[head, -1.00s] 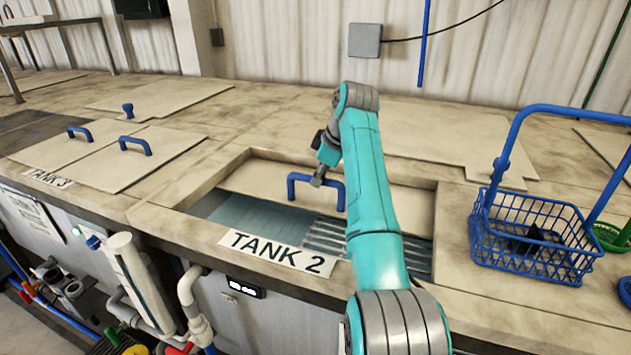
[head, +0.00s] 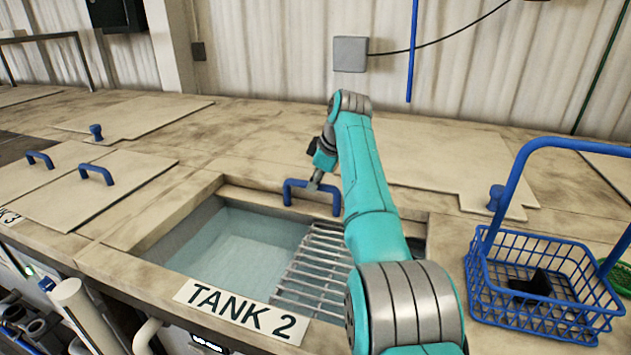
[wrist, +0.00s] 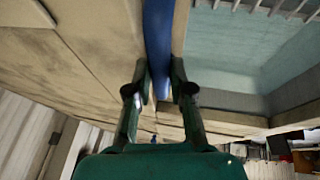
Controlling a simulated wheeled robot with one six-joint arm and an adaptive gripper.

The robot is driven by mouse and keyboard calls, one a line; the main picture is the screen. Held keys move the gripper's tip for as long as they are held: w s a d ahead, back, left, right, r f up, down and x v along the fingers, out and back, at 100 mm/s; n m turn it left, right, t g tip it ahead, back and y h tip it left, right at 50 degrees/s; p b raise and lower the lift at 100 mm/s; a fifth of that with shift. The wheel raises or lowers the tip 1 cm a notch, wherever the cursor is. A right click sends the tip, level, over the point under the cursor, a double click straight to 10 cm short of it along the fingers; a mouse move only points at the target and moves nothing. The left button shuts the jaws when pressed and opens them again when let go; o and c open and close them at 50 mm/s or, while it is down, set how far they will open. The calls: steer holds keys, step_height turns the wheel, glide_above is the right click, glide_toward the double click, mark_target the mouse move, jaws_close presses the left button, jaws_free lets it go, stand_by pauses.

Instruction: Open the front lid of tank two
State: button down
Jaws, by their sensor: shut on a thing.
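Tank two is the opening behind the TANK 2 label (head: 240,311) in the head view. Pale blue water (head: 235,245) shows on its left and a metal grating (head: 312,265) on its right. The front lid (head: 255,200) shows only as a narrow beige strip along the opening's back edge; its exact tilt is hard to tell. Its blue handle (head: 290,194) is above that edge. My gripper (head: 316,186) is shut on the handle. In the wrist view, the handle (wrist: 157,40) runs between the two fingers of my gripper (wrist: 158,93). My arm hides the opening's right part.
A blue wire basket (head: 540,290) with a dark piece inside stands right of the opening. Closed lids with blue handles (head: 96,174) lie to the left. A lid with a blue knob (head: 495,197) lies behind right. A grey wall box (head: 350,54) hangs behind.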

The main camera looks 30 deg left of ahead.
steer(key=c, duration=1)
jaws_free()
steer(key=shift+c, duration=0.2)
steer(key=v, duration=1.2)
